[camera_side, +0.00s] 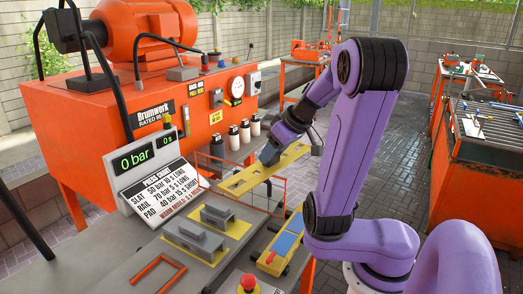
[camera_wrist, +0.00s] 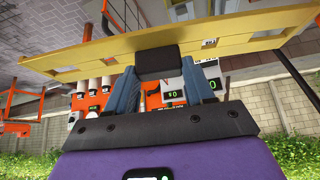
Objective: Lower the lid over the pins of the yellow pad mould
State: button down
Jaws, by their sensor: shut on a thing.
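In the wrist view the lid (camera_wrist: 100,56) spans the top of the picture, across the fingers of my gripper (camera_wrist: 160,70). A yellow base with grey blocks (camera_side: 206,234) sits on the grey bench, lower left of the lid. A yellow piece with a blue top (camera_side: 284,243) lies below the lid at the bench's right side. I cannot tell which is the pad mould, and no pins can be made out.
An orange machine (camera_side: 150,105) with a pressure display (camera_side: 134,160) and a sign stands at the left. A red button (camera_side: 248,284) and an orange frame (camera_side: 158,273) are at the bench's front. A thin orange rail (camera_side: 285,190) stands near the lid.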

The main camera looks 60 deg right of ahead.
aim_at(279, 160)
jog(key=s, duration=0.1)
jog(key=s+d, duration=0.1)
jog(key=s+n, duration=0.1)
jog(key=shift+s+d+r, duration=0.2)
jog(key=shift+d+r, duration=0.05)
jog(key=shift+r, duration=0.15)
notch_tip(279, 160, down, 14)
jog(key=s+d+n+y, duration=0.1)
jog(key=s, duration=0.1)
jog(key=shift+s+d+f, duration=0.15)
jog(key=shift+s+f, duration=0.05)
jog(key=shift+s, duration=0.15)
dwell(0.4)
jog(key=shift+f, duration=2.85)
jog(key=shift+f, duration=1.95)
jog(key=shift+c, duration=1.7)
grip_release()
